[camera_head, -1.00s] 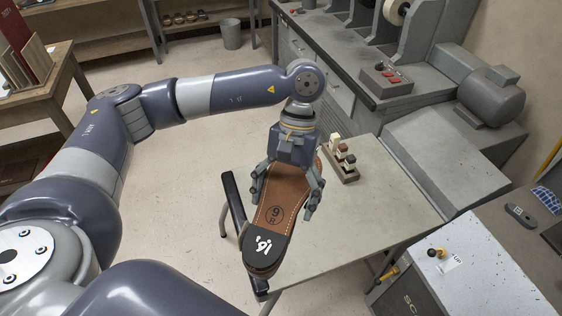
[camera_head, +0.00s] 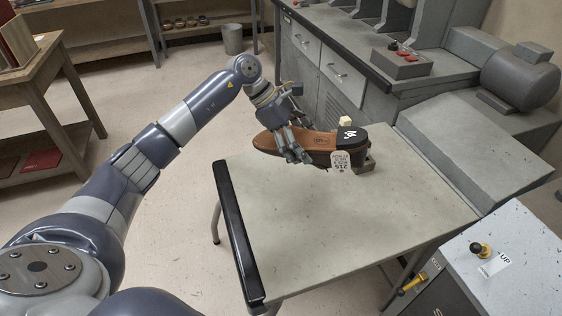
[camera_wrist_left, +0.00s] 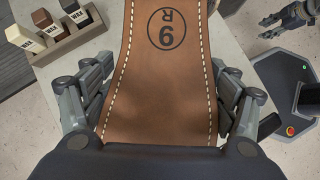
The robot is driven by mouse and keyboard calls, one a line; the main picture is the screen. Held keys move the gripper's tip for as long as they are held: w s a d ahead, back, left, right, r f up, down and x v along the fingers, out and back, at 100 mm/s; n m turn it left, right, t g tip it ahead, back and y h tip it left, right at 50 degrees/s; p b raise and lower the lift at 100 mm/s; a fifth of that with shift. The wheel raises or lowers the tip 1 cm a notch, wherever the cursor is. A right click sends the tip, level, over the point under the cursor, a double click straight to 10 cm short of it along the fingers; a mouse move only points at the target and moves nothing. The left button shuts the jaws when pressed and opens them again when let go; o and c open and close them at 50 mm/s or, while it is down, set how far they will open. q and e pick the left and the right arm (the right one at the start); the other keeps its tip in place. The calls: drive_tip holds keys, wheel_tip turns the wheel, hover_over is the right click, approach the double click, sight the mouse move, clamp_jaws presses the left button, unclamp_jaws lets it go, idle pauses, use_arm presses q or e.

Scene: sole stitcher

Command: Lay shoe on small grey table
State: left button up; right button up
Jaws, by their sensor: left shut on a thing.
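The shoe (camera_head: 352,143) has a brown leather sole with a black heel, and a white tag (camera_head: 341,165) hangs from it. My left gripper (camera_head: 297,150) is shut on the shoe around its middle and holds it on its side above the far edge of the small grey table (camera_head: 330,230). In the left wrist view the brown sole of the shoe (camera_wrist_left: 160,80), marked with a 9 and an R, lies between the fingers. The shoe hides most of a small rack behind it. My right gripper (camera_wrist_left: 285,22) shows at the top right of the left wrist view, away from the shoe.
The small rack with labelled blocks (camera_wrist_left: 55,38) stands at the table's far side. A black bar (camera_head: 236,235) runs along the table's left edge. A grey machine bench (camera_head: 340,70) stands behind, and a speckled machine (camera_head: 490,260) is at right. The table's middle and front are clear.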

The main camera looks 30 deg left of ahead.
use_arm(q)
drive_tip(key=shift+w+a+f+n+t+y+b, duration=0.3)
drive_tip(key=shift+w+a+f+n+t+b, duration=0.6)
drive_tip(key=shift+a+f+b, duration=1)
drive_tip(key=shift+w+a+f+n+t+y+b, duration=0.45)
drive_tip(key=shift+a+f+n+b, duration=0.75)
drive_tip(key=shift+f, duration=1.4)
drive_tip(key=shift+w+a+f+n+t+y+b, duration=0.15)
drive_tip(key=shift+w+a+f+n+t+b, duration=0.75)
drive_tip(key=shift+a+f+b, duration=1.05)
use_arm(e)
wheel_tip(320, 180, up, 14)
drive_tip(key=w+t, duration=0.1)
use_arm(q)
drive_tip(key=shift+d+f, duration=0.3)
drive_tip(key=shift+d, duration=0.25)
use_arm(e)
drive_tip(key=shift+f, duration=0.1)
use_arm(q)
drive_tip(key=shift+f+b, duration=0.6)
drive_tip(key=shift+f, duration=0.7)
use_arm(e)
drive_tip(key=shift+f, duration=0.85)
use_arm(q)
drive_tip(key=shift+f, duration=0.1)
use_arm(e)
drive_tip(key=shift+w+r+t, duration=0.1)
drive_tip(key=shift+w+t, duration=0.2)
drive_tip(key=shift+w, duration=0.15)
